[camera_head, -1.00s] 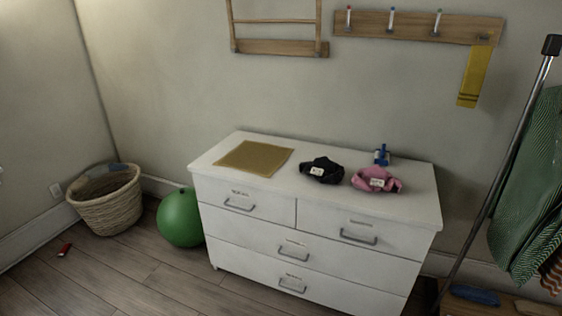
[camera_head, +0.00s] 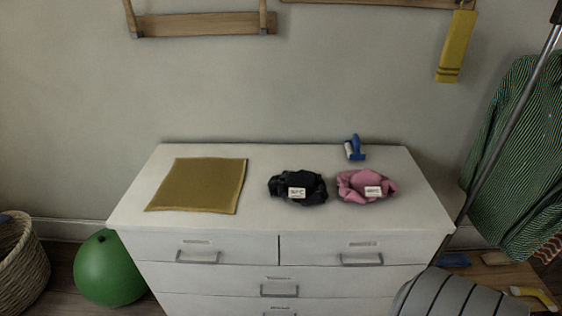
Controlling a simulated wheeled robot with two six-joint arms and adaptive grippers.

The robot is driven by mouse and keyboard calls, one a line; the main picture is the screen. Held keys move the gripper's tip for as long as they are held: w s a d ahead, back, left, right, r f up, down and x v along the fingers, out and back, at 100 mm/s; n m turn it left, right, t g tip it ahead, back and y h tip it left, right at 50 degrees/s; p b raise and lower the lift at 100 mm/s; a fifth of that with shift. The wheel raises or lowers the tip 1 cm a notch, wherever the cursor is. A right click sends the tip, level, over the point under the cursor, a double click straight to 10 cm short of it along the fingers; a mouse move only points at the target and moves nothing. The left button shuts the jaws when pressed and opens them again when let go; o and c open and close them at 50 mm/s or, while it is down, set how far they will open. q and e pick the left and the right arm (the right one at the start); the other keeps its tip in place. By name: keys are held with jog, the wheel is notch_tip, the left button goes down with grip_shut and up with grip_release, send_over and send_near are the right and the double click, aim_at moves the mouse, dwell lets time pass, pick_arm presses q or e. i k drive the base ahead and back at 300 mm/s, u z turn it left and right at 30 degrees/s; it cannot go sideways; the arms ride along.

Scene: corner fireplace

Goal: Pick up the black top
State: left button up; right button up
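The black top (camera_head: 312,183) lies crumpled on the white dresser (camera_head: 130,215), near the middle of its top. A small white label shows on its front. A pink crumpled garment (camera_head: 352,184) with a white label lies just to its right. Part of my own arm shows at the bottom right, below the dresser top and apart from the garments. Neither of my grippers is in view.
A mustard-coloured cloth (camera_head: 198,185) lies flat on the left of the dresser top. A blue object (camera_head: 356,148) stands at the back right. A green ball (camera_head: 108,268) and a wicker basket (camera_head: 22,270) are on the floor at left. A green striped garment (camera_head: 518,160) hangs at right.

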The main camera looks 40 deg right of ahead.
aim_at(306, 188)
jog(key=z, duration=0.6)
jog(key=i, duration=1.2)
jog(key=z, duration=0.75)
